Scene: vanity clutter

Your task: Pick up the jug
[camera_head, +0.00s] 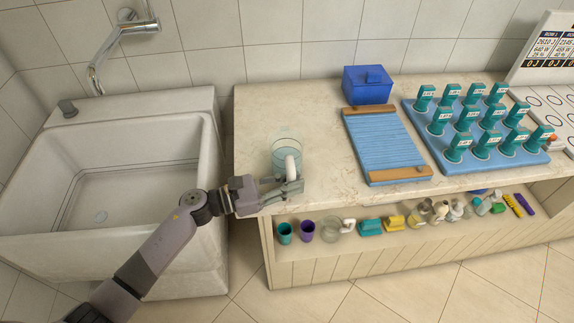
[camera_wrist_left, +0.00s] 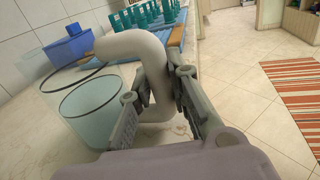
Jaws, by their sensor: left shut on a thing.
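The jug (camera_head: 286,153) is a clear, pale teal vessel with a thick white handle. It stands upright at the left end of the countertop, near the front edge. My left gripper (camera_head: 291,186) has its fingers at the handle. In the left wrist view the jug (camera_wrist_left: 88,108) is at the left, and the two fingers of my left gripper (camera_wrist_left: 162,108) are closed around the white handle (camera_wrist_left: 134,46). I cannot tell whether the jug's base touches the counter. My right gripper is not in view.
A blue box (camera_head: 367,85), a ribbed blue board (camera_head: 385,144) and a blue rack (camera_head: 472,140) of several teal stamps lie to the right. A shelf (camera_head: 300,258) below holds small items. A sink (camera_head: 120,170) is at left. The counter around the jug is clear.

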